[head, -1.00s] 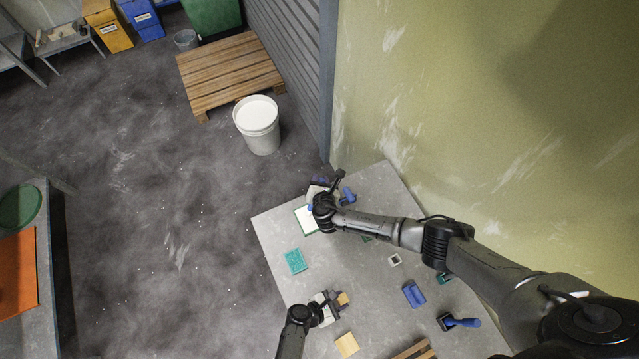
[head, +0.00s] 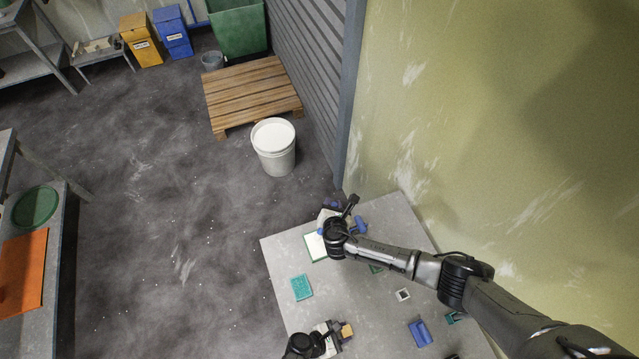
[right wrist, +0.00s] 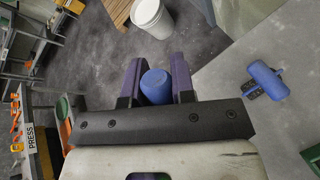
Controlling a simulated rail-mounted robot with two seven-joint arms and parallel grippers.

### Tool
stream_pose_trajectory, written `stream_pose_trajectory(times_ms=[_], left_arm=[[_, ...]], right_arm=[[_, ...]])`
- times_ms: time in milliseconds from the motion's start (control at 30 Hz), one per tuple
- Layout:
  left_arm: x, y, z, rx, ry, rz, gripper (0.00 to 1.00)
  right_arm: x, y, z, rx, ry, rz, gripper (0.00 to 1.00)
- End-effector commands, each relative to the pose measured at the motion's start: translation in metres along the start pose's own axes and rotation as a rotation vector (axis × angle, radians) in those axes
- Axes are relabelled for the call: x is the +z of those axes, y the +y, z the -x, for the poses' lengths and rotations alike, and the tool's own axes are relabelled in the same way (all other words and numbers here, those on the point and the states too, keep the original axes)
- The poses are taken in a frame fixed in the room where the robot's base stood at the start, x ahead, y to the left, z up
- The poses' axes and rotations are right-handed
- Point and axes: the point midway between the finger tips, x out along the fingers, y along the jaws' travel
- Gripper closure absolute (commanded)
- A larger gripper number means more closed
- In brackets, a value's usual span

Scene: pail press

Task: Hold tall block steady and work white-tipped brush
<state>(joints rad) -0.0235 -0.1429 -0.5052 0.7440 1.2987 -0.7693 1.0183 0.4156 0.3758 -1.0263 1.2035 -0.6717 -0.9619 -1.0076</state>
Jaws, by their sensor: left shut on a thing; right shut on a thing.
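In the head view my right gripper (head: 330,210) is over the far end of the grey table. In the right wrist view its two purple fingers (right wrist: 154,82) are shut on a rounded blue handle (right wrist: 156,87). Whatever tip this tool has is hidden, so I cannot tell if it is white. My left gripper (head: 331,332), low in the head view, is shut at the near left edge of the table. A tan block (head: 346,331) shows at its fingers and seems to be held. Its height cannot be told from above.
The grey table (head: 370,280) also carries a green-edged white sheet (head: 316,246), a teal sponge (head: 301,287), a small white square (head: 403,295) and a blue tool (head: 419,333). Another blue-handled tool (right wrist: 267,80) lies beside my right gripper. A white pail (head: 275,155) stands on the floor.

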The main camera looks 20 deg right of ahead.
Motion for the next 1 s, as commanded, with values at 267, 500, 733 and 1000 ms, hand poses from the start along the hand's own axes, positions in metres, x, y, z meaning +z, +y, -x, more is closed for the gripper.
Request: stream_pose_trajectory(times_ms=[267, 500, 733, 1000], left_arm=[[0.000, 0.000, 0.000, 0.000, 0.000, 0.000, 1.00], [0.000, 0.000, 0.000, 0.000, 0.000, 0.000, 1.00], [0.000, 0.000, 0.000, 0.000, 0.000, 0.000, 1.00], [0.000, 0.000, 0.000, 0.000, 0.000, 0.000, 1.00]], right_arm=[[-0.016, -0.009, 0.024, 0.065, -0.022, 0.077, 1.00], [-0.053, -0.026, 0.114, 0.297, -0.106, 0.288, 1.00], [-0.073, -0.032, 0.212, 0.521, -0.192, 0.430, 1.00], [-0.076, -0.035, 0.297, 0.692, -0.268, 0.503, 1.00]])
